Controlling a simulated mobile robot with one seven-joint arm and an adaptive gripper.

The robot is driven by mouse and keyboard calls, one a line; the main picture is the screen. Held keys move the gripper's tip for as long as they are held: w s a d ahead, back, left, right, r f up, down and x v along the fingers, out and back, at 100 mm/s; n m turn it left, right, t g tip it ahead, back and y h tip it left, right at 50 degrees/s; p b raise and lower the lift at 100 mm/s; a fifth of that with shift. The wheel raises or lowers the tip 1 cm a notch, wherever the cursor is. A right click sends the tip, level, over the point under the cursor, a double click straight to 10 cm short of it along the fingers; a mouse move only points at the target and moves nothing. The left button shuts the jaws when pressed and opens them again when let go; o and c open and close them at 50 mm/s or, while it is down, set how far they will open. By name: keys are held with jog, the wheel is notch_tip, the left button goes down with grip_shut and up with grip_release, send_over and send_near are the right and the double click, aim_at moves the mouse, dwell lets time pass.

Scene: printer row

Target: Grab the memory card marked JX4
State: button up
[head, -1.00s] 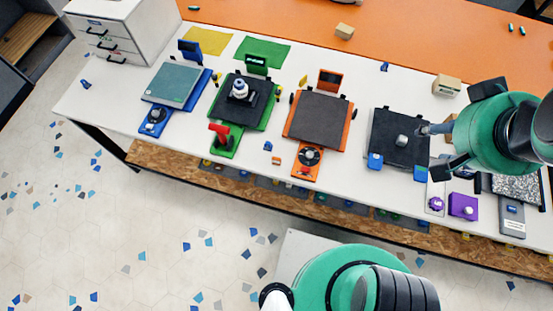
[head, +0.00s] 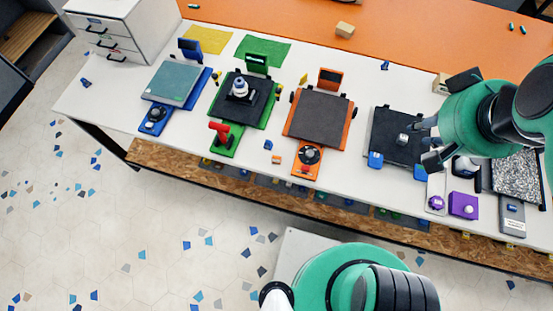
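I cannot make out a memory card marked JX4; no lettering is readable at this size. Small pieces that could be cards lie on the white table: a blue piece (head: 268,145) and an orange piece (head: 277,160) in front of the printers, and another blue piece (head: 385,66) at the back. A small grey object (head: 402,139) sits on that bed, just left of the gripper. Whether the fingers are open is unclear.
Blue (head: 172,84), green (head: 240,98) and orange (head: 318,118) printers stand in a row to the left. A purple block (head: 463,205) and a speckled plate (head: 518,178) are close to my arm at the right.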

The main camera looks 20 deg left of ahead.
jog(key=w+a+f+n+g+y, duration=0.2)
jog(key=w+a+f+n, duration=0.3)
jog(key=a+f, duration=0.25)
jog(key=n+g+y+b, duration=0.2)
jog(key=n+g, duration=0.2)
jog(key=n, duration=0.8)
send_near(277, 160)
jog(key=r, duration=0.1)
jog(key=d+r, duration=0.1)
jog(key=w+r, duration=0.1)
jog(key=shift+w+d+r, duration=0.1)
jog(key=shift+d, duration=0.15)
jog(key=x, duration=0.2)
jog(key=b+x, duration=0.1)
jog(key=x, duration=0.5)
jog(key=shift+w+f+b, duration=0.15)
jog(key=shift+f+b, duration=0.15)
jog(key=shift+b, duration=0.1)
